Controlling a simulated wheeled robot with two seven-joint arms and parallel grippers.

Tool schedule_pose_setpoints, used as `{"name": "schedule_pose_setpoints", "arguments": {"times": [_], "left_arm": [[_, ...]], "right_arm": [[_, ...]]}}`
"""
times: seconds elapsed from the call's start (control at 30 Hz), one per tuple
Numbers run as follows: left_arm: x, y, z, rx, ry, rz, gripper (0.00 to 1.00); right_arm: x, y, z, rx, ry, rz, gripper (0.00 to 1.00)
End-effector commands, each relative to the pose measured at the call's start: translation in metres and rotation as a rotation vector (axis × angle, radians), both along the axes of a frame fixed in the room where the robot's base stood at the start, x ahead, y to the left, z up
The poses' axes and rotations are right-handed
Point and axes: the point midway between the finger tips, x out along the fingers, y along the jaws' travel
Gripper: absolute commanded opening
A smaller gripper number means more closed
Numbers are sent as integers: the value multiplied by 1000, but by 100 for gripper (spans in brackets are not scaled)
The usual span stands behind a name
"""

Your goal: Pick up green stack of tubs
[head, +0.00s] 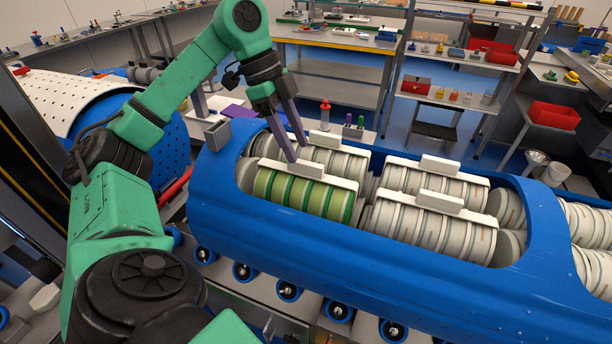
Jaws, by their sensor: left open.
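The green stack of tubs (302,197) lies on its side in the near left part of the blue carrier (233,218). A white bar with a raised block (305,169) runs along its top. My left gripper (298,151) is open, its two purple-grey fingers pointing down at the left end of that block. The fingertips are close to the block; I cannot tell whether they touch it. Nothing is seen between the fingers. My right gripper is not in view.
White tub stacks lie behind the green one (343,160) and to its right (419,220) in the same carrier. A grey box (217,134) sits at the carrier's left end. A perforated blue and white drum (92,100) stands at left. Benches and shelves (340,38) stand behind.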

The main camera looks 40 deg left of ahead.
Motion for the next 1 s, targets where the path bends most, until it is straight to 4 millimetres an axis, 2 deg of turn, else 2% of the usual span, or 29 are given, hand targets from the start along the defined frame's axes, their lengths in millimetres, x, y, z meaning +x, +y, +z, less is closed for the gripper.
{"name": "schedule_pose_setpoints", "arguments": {"times": [0.23,0.5,0.63,0.67,1.0], "left_arm": [[3,-16,-42,2,4,-2,52],[5,-19,-47,-2,-1,-1,52],[5,-19,-48,-1,-1,-1,3],[5,-19,-48,-1,-1,-1,0],[4,-19,-48,0,2,-2,0]], "right_arm": [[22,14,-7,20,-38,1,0],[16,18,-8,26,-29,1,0],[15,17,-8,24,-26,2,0],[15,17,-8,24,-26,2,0],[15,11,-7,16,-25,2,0]]}}
